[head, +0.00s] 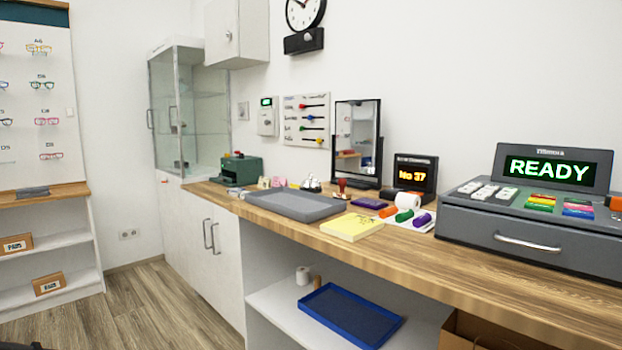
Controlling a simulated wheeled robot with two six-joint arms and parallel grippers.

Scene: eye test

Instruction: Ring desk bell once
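A small dark and silver shape (312,185) stands on the wooden counter (480,262), behind the grey tray. It may be the desk bell, but it is too small to tell for sure. Neither of my grippers can be made out in the head view. A dark sliver shows at the bottom left edge, and I cannot tell what it is.
A grey tray (270,208), yellow pad (352,227), red-topped stamp (342,187), paper roll (407,201), mirror (357,135), "No 37" display (412,178) and cash register (520,232) crowd the counter. A blue tray (350,318) lies on the shelf below. Floor (150,305) is clear at left.

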